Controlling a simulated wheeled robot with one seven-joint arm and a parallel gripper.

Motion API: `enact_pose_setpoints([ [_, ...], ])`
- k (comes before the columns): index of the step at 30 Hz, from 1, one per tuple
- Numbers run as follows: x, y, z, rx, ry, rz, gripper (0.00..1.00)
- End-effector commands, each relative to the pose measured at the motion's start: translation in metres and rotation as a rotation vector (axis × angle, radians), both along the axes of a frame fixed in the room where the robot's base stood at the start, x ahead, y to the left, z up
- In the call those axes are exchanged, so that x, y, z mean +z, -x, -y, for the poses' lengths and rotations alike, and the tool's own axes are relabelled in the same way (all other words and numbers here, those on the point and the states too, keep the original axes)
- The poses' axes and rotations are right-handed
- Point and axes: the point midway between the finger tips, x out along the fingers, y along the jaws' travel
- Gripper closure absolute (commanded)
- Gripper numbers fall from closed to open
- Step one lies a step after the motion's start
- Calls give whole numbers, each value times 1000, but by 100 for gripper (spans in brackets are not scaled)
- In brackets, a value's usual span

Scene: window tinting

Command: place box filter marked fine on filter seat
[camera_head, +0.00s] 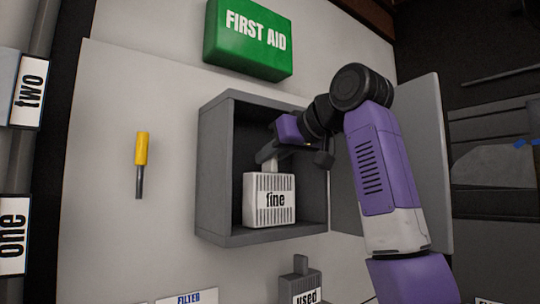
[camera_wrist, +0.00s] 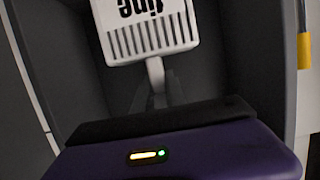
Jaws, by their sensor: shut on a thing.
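The white box filter marked "fine" (camera_head: 268,214) has a ribbed front and sits inside an open grey wall box (camera_head: 205,180), low down, close to its floor. I cannot tell whether it touches the floor. A light grey handle (camera_head: 266,155) rises from its top. My gripper (camera_head: 288,147) reaches into the box from the right and is shut on this handle. In the wrist view the filter (camera_wrist: 148,38) appears upside down at the top, with its handle (camera_wrist: 156,75) running down to my gripper (camera_wrist: 160,100). The filter seat cannot be made out.
The grey box's door (camera_head: 435,150) stands open to the right, behind my arm. A green first aid case (camera_head: 248,40) hangs above. A yellow-handled tool (camera_head: 141,150) is on the panel at left.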

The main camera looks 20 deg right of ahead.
Motion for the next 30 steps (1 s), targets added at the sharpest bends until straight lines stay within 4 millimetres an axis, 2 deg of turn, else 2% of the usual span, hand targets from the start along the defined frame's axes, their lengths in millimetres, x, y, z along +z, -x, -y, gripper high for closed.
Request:
enact_pose_setpoints([
  [4,-3,0,0,0,0,0,100],
  [5,-4,0,0,0,0,0,82],
  [8,-3,0,0,0,0,0,62],
  [20,1,1,0,0,0,0,62],
  [23,2,12,4,0,0,2,62],
  [30,15,55,19,-2,0,4,62],
])
